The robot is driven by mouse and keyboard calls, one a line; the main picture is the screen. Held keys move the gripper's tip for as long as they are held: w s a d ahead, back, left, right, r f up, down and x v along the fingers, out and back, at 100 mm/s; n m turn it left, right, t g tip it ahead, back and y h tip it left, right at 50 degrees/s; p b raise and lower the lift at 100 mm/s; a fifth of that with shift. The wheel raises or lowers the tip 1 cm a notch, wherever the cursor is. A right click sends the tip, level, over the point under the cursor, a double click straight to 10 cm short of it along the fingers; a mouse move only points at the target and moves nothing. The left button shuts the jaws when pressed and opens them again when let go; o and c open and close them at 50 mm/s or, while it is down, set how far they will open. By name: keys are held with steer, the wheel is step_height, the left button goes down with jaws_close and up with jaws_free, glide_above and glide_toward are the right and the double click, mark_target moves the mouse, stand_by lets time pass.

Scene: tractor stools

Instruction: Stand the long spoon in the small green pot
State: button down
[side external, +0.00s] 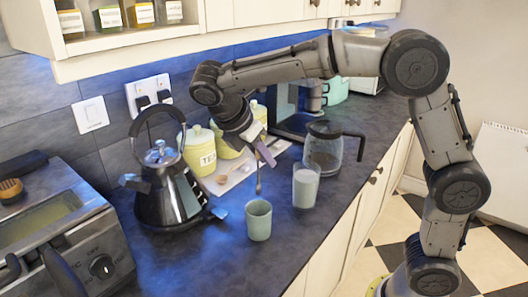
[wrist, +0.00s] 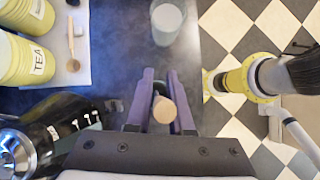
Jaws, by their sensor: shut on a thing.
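The small green pot (side external: 258,222) stands upright on the dark counter in the side view. My gripper (side external: 265,154) is above it, with purple fingers shut on the long wooden spoon (side external: 258,180). The spoon hangs roughly upright, its lower end just above the pot's rim in the picture; I cannot tell whether it is directly over the opening. In the wrist view the round end of the spoon (wrist: 164,114) shows between the fingers (wrist: 162,80). The pot is mostly or wholly hidden there.
A frosted glass (side external: 306,186) and a coffee carafe (side external: 324,150) stand right of the pot. A kettle (side external: 172,195) is left. Yellow canisters (side external: 199,150) stand behind, by a pale tray with a short wooden spoon (wrist: 72,50). The counter in front of the pot is clear.

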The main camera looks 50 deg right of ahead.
steer(key=shift+f, duration=1.45)
steer(key=shift+f, duration=0.25)
step_height(320, 180, down, 7)
steer(key=c, duration=0.7)
jaws_free()
steer(key=shift+f, duration=0.1)
stand_by(0.5)
steer(key=v, duration=1.3)
steer(key=shift+a+r, duration=0.2)
steer(key=shift+r, duration=0.15)
